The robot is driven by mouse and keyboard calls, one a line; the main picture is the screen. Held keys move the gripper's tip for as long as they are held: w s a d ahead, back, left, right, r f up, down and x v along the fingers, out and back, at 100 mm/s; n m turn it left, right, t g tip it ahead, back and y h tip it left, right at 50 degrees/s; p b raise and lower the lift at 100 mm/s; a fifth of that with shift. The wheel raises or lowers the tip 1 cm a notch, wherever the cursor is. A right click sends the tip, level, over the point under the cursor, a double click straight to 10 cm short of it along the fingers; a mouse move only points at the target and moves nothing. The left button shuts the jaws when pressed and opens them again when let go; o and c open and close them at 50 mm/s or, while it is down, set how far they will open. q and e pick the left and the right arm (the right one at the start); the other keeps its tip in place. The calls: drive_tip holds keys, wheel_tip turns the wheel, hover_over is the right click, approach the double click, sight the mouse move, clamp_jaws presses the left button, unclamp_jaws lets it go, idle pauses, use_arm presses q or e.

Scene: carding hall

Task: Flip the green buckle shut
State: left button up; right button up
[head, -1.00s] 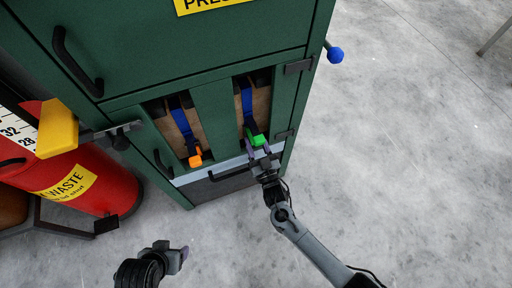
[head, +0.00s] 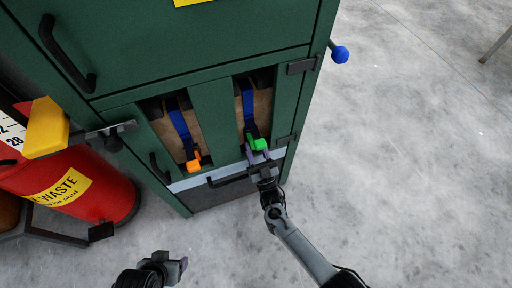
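The green buckle (head: 258,144) sits at the lower end of a blue strap (head: 248,112) in the right opening of the green cabinet. My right gripper (head: 257,152) is at the buckle, its purple fingertips just below and against or very near it. Whether the fingers grip the buckle is too small to tell. An orange buckle (head: 193,160) hangs on a second blue strap (head: 180,122) in the left opening. My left gripper (head: 183,268) is low in the view, over the floor, away from the cabinet; its finger gap is not clear.
The green cabinet (head: 222,110) has black handles and a dark lower panel. A yellow block (head: 46,127) on a metal bar and a red waste drum (head: 75,190) stand at the left. A blue knob (head: 341,55) sticks out at right.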

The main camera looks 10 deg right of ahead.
drive_tip(key=o, duration=1)
drive_tip(key=shift+s, duration=0.1)
drive_tip(key=shift+p+v, duration=1.1)
drive_tip(key=shift+v, duration=4.25)
